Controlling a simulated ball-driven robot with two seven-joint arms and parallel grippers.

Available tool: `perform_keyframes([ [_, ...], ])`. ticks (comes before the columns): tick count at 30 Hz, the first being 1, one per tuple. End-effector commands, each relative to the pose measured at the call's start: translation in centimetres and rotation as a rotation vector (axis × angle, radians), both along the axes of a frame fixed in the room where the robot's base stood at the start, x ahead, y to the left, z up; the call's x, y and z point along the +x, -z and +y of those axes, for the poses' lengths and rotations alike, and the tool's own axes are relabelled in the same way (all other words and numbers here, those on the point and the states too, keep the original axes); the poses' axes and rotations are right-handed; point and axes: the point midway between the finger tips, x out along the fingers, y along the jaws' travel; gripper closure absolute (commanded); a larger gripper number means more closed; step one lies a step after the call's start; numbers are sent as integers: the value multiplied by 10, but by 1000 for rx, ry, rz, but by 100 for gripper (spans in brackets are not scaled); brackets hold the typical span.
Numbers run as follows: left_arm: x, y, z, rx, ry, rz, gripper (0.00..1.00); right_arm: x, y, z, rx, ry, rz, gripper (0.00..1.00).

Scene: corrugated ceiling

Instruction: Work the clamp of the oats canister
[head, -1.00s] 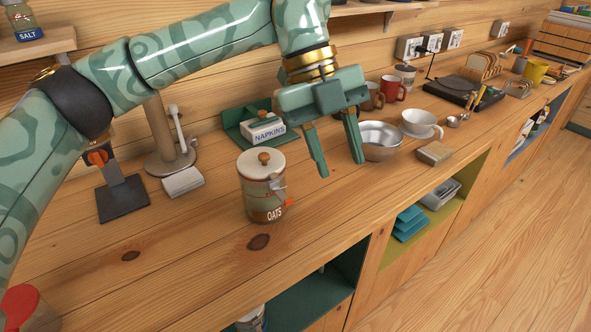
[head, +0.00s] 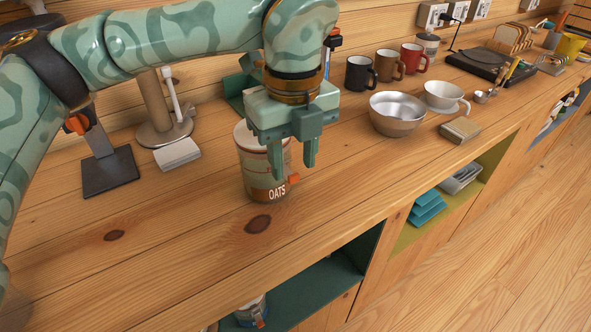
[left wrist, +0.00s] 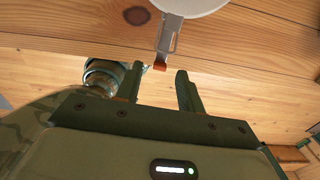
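The oats canister (head: 253,172) stands upright on the wooden counter, its pale lid partly hidden by my left gripper. Its clamp ends in an orange tab (head: 294,179) on the right side. My left gripper (head: 294,170) points down beside the canister, close to the clamp, its fingers apart and empty. In the left wrist view the clamp's metal lever (left wrist: 168,40) hangs from the pale lid (left wrist: 190,4), and its orange tip lies just ahead of the gap between the fingers (left wrist: 158,82). Whether they touch cannot be told. My right gripper is not in view.
A metal bowl (head: 397,113), a white cup (head: 446,97) and several mugs stand to the right. A paper stack (head: 177,154) and a stand (head: 165,125) are to the left. The counter in front of the canister is clear. A jar (head: 251,312) sits on the green shelf below.

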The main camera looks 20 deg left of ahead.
Motion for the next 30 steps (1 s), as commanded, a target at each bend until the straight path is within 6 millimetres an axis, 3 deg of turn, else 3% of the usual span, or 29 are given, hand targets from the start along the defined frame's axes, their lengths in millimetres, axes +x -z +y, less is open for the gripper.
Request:
perform_keyframes([
  [4,0,17,0,0,0,3,62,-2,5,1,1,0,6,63],
  [14,0,21,0,0,0,0,62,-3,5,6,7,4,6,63],
  [19,0,20,0,0,0,0,100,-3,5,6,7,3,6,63],
  [30,-1,21,-1,27,2,-25,100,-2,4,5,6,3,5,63],
])
